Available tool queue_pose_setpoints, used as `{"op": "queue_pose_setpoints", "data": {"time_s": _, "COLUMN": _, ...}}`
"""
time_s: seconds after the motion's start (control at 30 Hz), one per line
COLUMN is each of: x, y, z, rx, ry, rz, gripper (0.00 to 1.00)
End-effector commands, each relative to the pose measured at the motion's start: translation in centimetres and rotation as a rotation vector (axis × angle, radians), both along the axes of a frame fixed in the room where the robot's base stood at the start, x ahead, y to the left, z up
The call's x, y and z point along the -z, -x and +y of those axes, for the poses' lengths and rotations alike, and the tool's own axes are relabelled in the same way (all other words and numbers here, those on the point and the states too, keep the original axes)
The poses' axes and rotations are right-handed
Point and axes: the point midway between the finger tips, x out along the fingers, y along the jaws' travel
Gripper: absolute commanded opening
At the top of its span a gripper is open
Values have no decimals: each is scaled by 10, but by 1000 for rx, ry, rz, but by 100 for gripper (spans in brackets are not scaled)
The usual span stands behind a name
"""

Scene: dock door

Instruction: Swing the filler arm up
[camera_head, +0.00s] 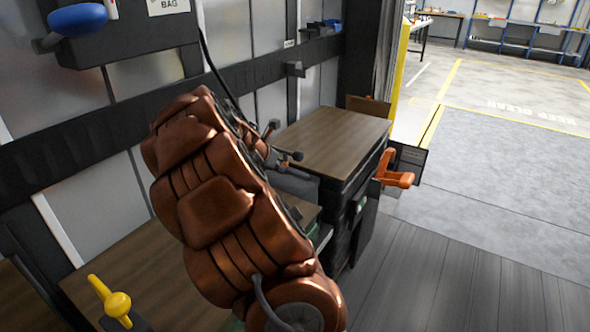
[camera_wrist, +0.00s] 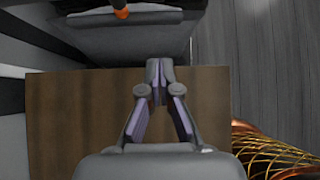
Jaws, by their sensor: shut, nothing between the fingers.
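No part carries a readable "filler arm" label, so I cannot tell for sure which one it is. An orange handle (camera_head: 398,172) sticks out from the side of the dark wood-topped cabinet (camera_head: 335,140) in the head view. An orange piece (camera_wrist: 120,9) also shows at the top of the wrist view, over a grey body (camera_wrist: 120,40). My gripper (camera_wrist: 160,68) is shut and empty above a brown wooden surface (camera_wrist: 75,125), apart from the orange piece. In the head view my copper arm hides part of the cabinet and most of my gripper.
A blue knob (camera_head: 78,20) is on a dark wall panel beside a sign ending in "BAG". A yellow lever (camera_head: 117,303) stands at the lower left. A yellow post (camera_head: 400,65) edges the opening. The grey floor (camera_head: 490,180) to the right is clear.

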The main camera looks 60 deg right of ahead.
Motion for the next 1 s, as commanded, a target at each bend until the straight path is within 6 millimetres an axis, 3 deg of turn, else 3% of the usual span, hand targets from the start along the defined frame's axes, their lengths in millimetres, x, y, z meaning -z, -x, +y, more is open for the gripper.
{"op": "queue_pose_setpoints", "data": {"time_s": 0.47, "x": 5, "y": 0, "z": -5, "rx": -2, "ry": 0, "rz": 4, "gripper": 0}}
{"op": "queue_pose_setpoints", "data": {"time_s": 1.0, "x": 68, "y": 1, "z": -65, "rx": 1, "ry": 0, "rz": 6, "gripper": 0}}
